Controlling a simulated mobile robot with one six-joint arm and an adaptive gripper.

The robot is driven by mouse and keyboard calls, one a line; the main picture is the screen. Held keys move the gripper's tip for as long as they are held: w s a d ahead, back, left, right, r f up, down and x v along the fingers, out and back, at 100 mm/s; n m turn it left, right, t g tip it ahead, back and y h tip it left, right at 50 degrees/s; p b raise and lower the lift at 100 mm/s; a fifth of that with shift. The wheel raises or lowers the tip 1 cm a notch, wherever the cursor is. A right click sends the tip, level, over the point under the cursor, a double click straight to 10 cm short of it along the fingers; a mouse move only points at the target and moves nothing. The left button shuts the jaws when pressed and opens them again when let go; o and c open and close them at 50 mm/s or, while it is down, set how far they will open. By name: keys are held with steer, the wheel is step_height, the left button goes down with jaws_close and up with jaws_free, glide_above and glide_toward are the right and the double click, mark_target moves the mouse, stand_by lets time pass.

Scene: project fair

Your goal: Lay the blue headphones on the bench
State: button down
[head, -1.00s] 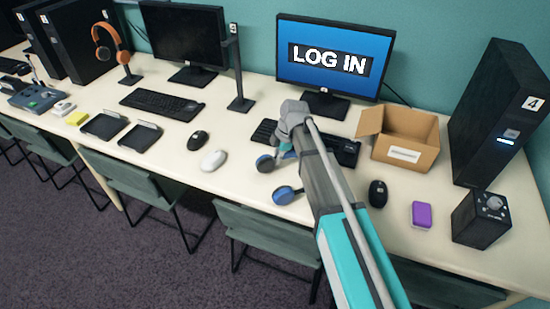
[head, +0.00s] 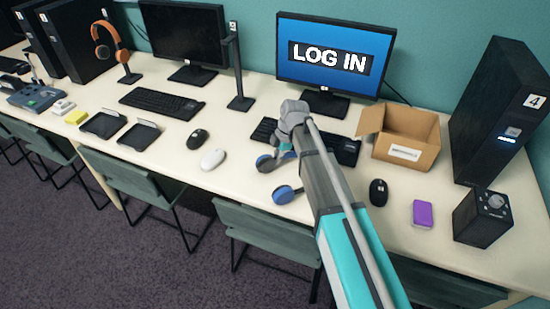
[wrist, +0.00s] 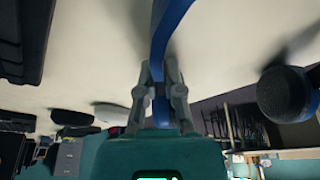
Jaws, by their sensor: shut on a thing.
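The blue headphones (head: 284,195) show in the head view at the front middle of the pale bench (head: 238,135), with two dark ear cups beside my arm. In the wrist view their blue headband (wrist: 172,25) runs up from between the fingers of my gripper (wrist: 161,85), which is shut on it. A dark ear cup (wrist: 284,94) hangs at the right of that view. My arm hides the band in the head view. I cannot tell whether the cups touch the bench top.
A black keyboard (head: 345,150) lies behind my arm, with a monitor (head: 335,60) and an open cardboard box (head: 405,150) beyond. A black mouse (head: 378,192) and purple block (head: 423,213) are to the right. A white mouse (head: 212,159) is to the left. An empty stand (head: 240,102) is behind.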

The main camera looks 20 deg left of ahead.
steer(key=c, duration=0.7)
jaws_free()
